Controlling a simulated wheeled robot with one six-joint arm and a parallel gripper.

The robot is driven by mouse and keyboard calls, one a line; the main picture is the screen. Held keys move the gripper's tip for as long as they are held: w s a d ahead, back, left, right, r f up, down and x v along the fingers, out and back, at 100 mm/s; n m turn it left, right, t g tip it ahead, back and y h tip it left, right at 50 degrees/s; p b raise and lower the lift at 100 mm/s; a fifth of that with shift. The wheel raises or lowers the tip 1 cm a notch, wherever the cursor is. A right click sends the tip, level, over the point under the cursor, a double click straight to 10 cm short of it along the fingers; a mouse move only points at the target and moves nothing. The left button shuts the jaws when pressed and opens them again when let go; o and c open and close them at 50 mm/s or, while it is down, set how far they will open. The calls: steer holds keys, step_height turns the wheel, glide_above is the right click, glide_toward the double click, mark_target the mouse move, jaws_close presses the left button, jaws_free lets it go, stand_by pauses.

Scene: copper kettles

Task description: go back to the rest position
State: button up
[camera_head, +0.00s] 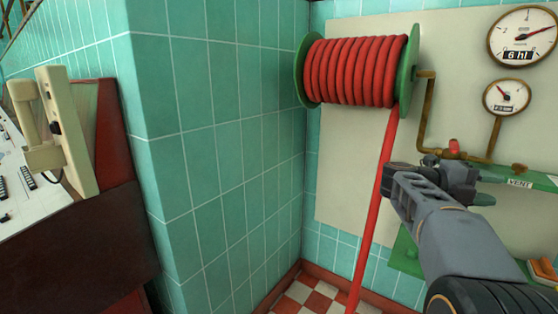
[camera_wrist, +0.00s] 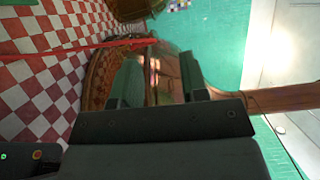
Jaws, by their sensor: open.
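My gripper (camera_head: 436,172) is at the right of the head view, at the end of my grey arm, in front of the pale wall panel (camera_head: 345,170). In the wrist view its two dark fingers (camera_wrist: 160,78) stand apart with a gap between them, and I see nothing held. Behind the gap is a blurred brownish, copper-like surface that I cannot make out fully.
A red hose reel (camera_head: 355,72) with green flanges hangs on the panel, its hose running down close left of my gripper. Two gauges (camera_head: 522,36) and a brass pipe (camera_head: 427,115) are at right. A tiled wall corner (camera_head: 220,150) and a control desk (camera_head: 30,200) are left.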

steer(key=w+a+r+n+t+p, duration=0.6)
steer(key=w+r+n+t+p, duration=0.25)
steer(key=r+n+t, duration=0.55)
steer(key=w+a+f+n+t+y+p, duration=0.2)
steer(key=a+n+t+y+p, duration=0.5)
steer(key=a+n+y, duration=0.55)
steer(key=s+a+f+n+g+y+p, duration=0.6)
steer(key=s+a+n+p, duration=0.1)
steer(key=s+a+n, duration=0.15)
steer(key=s+f+n+g+h+p, duration=0.1)
steer(key=s+f+n+g+p, duration=0.3)
steer(key=s, duration=0.8)
steer(key=f+g, duration=0.1)
steer(key=g, duration=0.1)
steer(key=shift+s+a+f+g, duration=0.2)
steer(key=shift+f+g, duration=0.1)
steer(key=shift+g, duration=0.1)
steer(key=shift+d, duration=0.15)
